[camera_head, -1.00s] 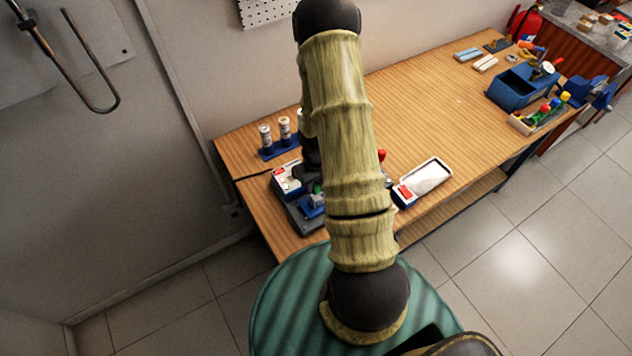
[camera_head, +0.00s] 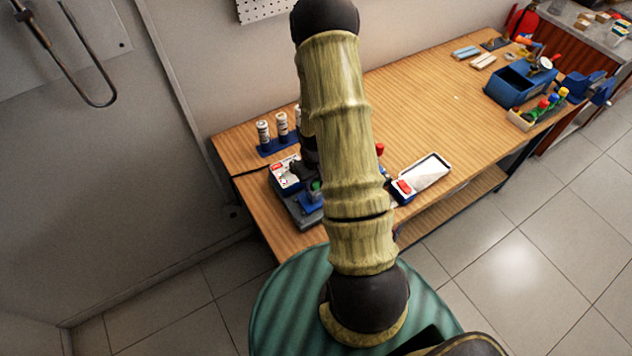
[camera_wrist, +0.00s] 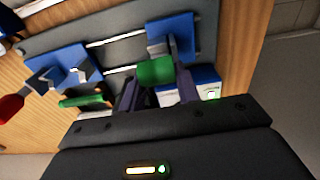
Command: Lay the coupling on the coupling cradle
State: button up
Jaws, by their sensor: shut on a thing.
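My gripper (camera_wrist: 156,88) is shut on a green piece (camera_wrist: 155,70), which I take to be the coupling, in the wrist view. A blue block with a grey fork-like top (camera_wrist: 170,35) stands just beyond the green piece; a similar blue block (camera_wrist: 62,65) stands to the left. Both are on a grey plate (camera_wrist: 112,50). I cannot tell which is the coupling cradle, nor whether the held piece touches the nearer block. A second green piece (camera_wrist: 85,101) lies left of my fingers. In the head view my arm hides most of the gripper.
A white and blue box (camera_wrist: 205,82) is close right of my fingers. On the wooden bench (camera_head: 440,105) are a rack of white bottles (camera_head: 272,140), a white tray (camera_head: 432,167) and a blue bin (camera_head: 515,90). The bench's middle is clear.

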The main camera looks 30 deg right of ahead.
aim_at(316, 189)
jog(key=o, duration=1)
jog(key=f, duration=0.1)
jog(key=s+f, duration=0.1)
jog(key=shift+s+a+f+g, duration=0.1)
jog(key=shift+s+f+g, duration=0.2)
jog(key=shift+f, duration=0.05)
jog(key=shift+o, duration=0.2)
jog(key=shift+a, duration=0.1)
jog(key=shift+w+r, duration=0.25)
jog(key=shift+r, duration=0.15)
jog(key=r, duration=0.1)
jog(key=w+r+b, duration=0.1)
jog(key=shift+w+r, duration=0.1)
jog(key=shift+r, duration=0.2)
notch_tip(316, 189, up, 17)
jog(key=s+b, duration=0.1)
jog(key=shift+d+f, duration=0.15)
jog(key=shift+d, duration=0.15)
jog(key=s+a+t+b, duration=0.2)
jog(key=s+a, duration=0.4)
jog(key=a, duration=0.6)
jog(key=shift+s+r+t+b, duration=0.15)
jog(key=shift+r+t+b, duration=0.2)
jog(key=shift+b, duration=0.2)
